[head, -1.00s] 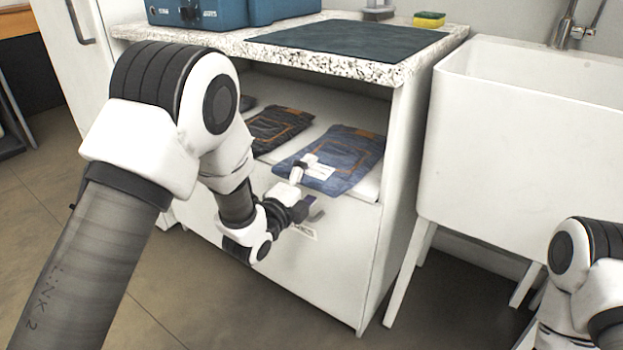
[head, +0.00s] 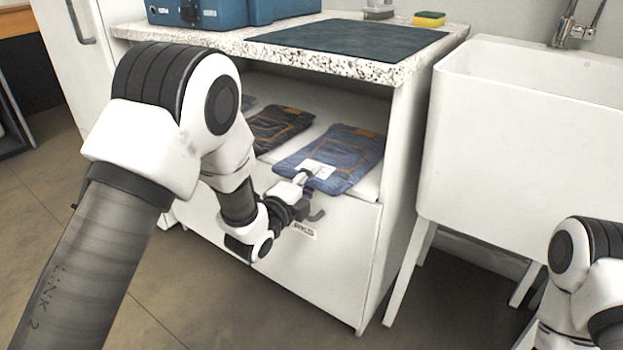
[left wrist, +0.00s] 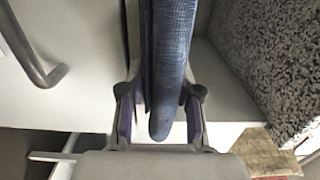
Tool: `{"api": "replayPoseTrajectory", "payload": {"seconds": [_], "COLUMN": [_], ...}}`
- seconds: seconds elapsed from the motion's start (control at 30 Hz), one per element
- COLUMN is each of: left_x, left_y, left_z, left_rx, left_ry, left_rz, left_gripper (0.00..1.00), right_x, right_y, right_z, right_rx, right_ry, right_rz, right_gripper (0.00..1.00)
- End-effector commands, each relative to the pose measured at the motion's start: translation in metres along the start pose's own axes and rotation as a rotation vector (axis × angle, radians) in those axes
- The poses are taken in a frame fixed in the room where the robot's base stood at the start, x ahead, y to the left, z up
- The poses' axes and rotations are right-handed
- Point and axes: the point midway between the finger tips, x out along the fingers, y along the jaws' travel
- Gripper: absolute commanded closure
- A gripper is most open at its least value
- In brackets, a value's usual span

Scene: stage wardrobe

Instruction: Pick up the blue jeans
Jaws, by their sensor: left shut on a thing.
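The folded blue jeans (head: 352,158) lie on the open shelf under the counter, with a pale label on their front part. My left gripper (head: 306,180) is at their near edge, in front of the shelf. In the left wrist view the jeans (left wrist: 172,50) run edge-on between the two fingers of the gripper (left wrist: 160,108), which is shut on them. The jeans still appear to rest on the shelf. My right gripper is out of view; only part of my right arm shows at the lower right.
Darker folded jeans (head: 280,128) lie left of the blue ones on the shelf. The speckled countertop (head: 385,72) overhangs them. A labelled drawer front with a handle (head: 317,214) is below. A white sink (head: 530,130) stands at right. The floor in front is clear.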

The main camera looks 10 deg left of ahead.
Motion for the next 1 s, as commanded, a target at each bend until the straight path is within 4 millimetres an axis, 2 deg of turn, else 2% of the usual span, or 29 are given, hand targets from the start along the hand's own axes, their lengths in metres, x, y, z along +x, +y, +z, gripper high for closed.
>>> {"api": "replayPoseTrajectory", "payload": {"seconds": [0.57, 1.0], "left_x": [0.000, 0.000], "left_y": [-0.015, -0.015], "left_z": [0.000, 0.000], "left_rx": [0.000, 0.000], "left_ry": [0.000, 0.000], "left_rz": [-0.002, -0.002], "left_gripper": [1.00, 1.00], "right_x": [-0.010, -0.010], "right_y": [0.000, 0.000], "right_z": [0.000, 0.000], "right_rx": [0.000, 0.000], "right_ry": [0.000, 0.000], "right_rz": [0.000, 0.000], "right_gripper": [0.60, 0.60]}}
